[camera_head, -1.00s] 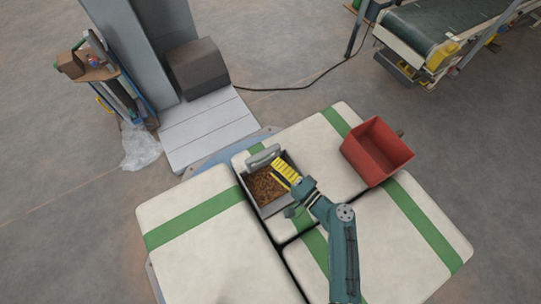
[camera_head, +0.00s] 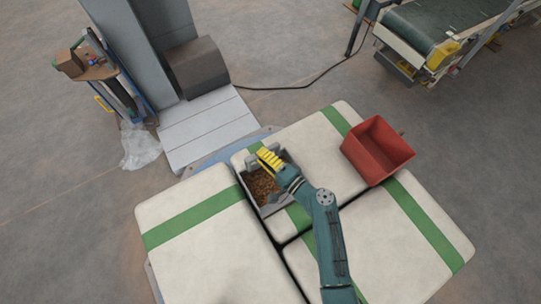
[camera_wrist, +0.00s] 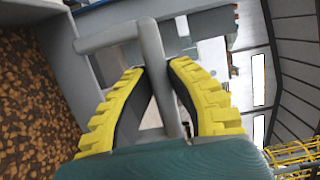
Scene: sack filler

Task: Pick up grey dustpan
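The grey dustpan (camera_head: 266,205) is a square open pan holding brown granules. It sits on the white bags, with its grey handle at the far side. In the wrist view, the pan wall (camera_wrist: 66,72) is at the left and the T-shaped handle (camera_wrist: 158,75) runs between the yellow fingers. My gripper (camera_head: 266,158) is at the handle, and its fingertips also show in the wrist view (camera_wrist: 156,68). They lie on either side of the handle stem, very close to it or touching. Whether they are clamped on it is not clear. My wrist covers part of the pan's right side.
A red open bin (camera_head: 368,163) stands on the bags to the right. White bags with green stripes (camera_head: 210,250) form the surface around the dustpan. A grey machine (camera_head: 198,67) with a plate stands behind, and a conveyor (camera_head: 425,30) is at the upper right.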

